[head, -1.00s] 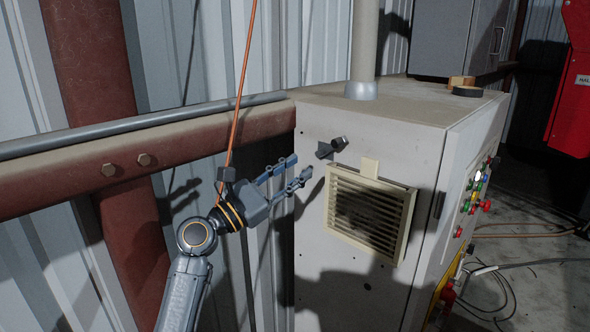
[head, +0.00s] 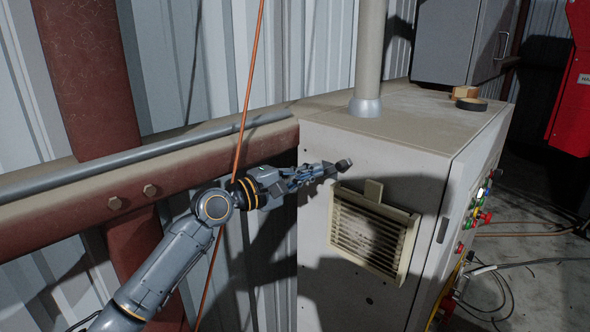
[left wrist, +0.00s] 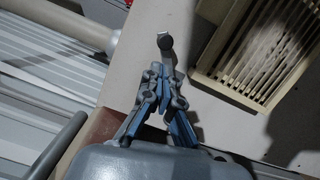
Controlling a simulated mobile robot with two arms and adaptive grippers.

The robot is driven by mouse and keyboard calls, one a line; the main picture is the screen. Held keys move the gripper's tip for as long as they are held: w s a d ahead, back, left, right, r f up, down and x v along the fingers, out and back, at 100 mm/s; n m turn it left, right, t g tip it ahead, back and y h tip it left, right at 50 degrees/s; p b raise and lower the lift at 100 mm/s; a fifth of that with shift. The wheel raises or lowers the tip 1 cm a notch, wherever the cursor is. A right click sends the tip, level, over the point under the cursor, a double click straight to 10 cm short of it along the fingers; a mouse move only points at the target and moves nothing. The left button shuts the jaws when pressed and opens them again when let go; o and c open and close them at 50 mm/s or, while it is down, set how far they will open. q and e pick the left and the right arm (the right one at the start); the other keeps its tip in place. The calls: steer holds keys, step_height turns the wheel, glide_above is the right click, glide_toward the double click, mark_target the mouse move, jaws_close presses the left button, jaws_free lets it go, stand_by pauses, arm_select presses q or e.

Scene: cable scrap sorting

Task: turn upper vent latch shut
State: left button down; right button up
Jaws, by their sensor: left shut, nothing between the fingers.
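The upper vent latch (head: 344,165) is a small dark lever with a knob end, on the cabinet's front face above the vent. It also shows in the left wrist view (left wrist: 165,42), just beyond my fingertips. My left gripper (head: 322,172) is shut and empty, with its tips right at the latch; I cannot tell whether they touch it. The fingers, blue and grey, come together in the left wrist view (left wrist: 163,75). They hide the latch's base in the head view. The cream louvred vent (head: 374,235), with a tab on top, sits below and right of the latch. My right gripper is out of view.
The pale cabinet (head: 325,270) has a pipe (head: 368,60) rising from its top and coloured buttons on its right side. A rusty beam (head: 240,147) and an orange cable (head: 245,110) lie behind my left arm. Cables lie on the right floor.

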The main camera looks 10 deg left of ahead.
mark_target(332, 170)
arm_select(q)
steer(key=x, duration=0.3)
steer(key=shift+d+p, duration=0.2)
steer(key=shift+p, duration=0.1)
steer(key=shift+s+d+f+m, duration=0.1)
steer(key=shift+d+f+m, duration=0.15)
steer(key=shift+m, duration=0.65)
steer(key=shift+s+d+f+m+g+y+b, duration=0.15)
steer(key=shift+f+m+y, duration=0.15)
steer(key=shift+m, duration=0.55)
steer(key=shift+s+d+f+m+g+y+b, duration=0.15)
steer(key=shift+f+m, duration=0.25)
steer(key=shift+m, duration=0.5)
steer(key=shift+s+d+f+m+g+y+b, duration=0.15)
steer(key=shift+f+m+g+y, duration=0.15)
steer(key=shift+m, duration=0.55)
steer(key=shift+w+f, duration=0.1)
